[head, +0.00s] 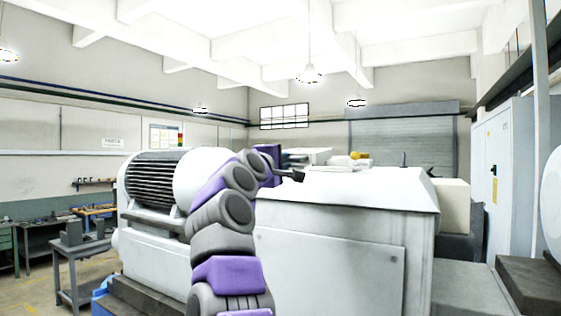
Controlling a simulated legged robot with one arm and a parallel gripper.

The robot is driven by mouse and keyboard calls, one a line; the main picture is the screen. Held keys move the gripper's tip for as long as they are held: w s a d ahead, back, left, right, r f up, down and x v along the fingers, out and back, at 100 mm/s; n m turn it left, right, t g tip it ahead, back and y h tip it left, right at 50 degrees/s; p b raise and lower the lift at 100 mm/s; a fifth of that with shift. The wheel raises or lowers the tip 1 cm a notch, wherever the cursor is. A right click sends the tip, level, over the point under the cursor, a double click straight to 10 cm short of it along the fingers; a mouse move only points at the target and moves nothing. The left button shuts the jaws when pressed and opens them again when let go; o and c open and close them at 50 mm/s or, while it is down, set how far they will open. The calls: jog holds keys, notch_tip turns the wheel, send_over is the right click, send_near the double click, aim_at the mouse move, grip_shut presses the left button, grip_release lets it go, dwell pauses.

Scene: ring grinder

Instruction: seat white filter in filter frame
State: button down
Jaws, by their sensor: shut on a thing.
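My gripper (295,176) is at the end of my purple and grey arm, over the near left part of the white machine top. It is small and dark in the head view, and its fingertips are hard to make out. It is shut on what seems to be the white filter (312,153), a pale flat piece showing just behind and above the gripper. The grip itself is hidden. I cannot make out the filter frame among the parts on the machine.
The large white machine housing (340,250) fills the middle. A ribbed motor (152,182) stands at its left. A yellow part (359,155) lies on top farther back. A grey stand (82,250) is at the left and a tall cabinet (507,180) at the right.

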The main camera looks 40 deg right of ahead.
jog(key=shift+w+d+r+p, duration=0.2)
jog(key=shift+d+r+p, duration=0.4)
jog(key=shift+p, duration=0.25)
jog(key=shift+w+d+r+p, duration=0.2)
jog(key=shift+d+r+p, duration=0.2)
jog(key=shift+r+p, duration=0.35)
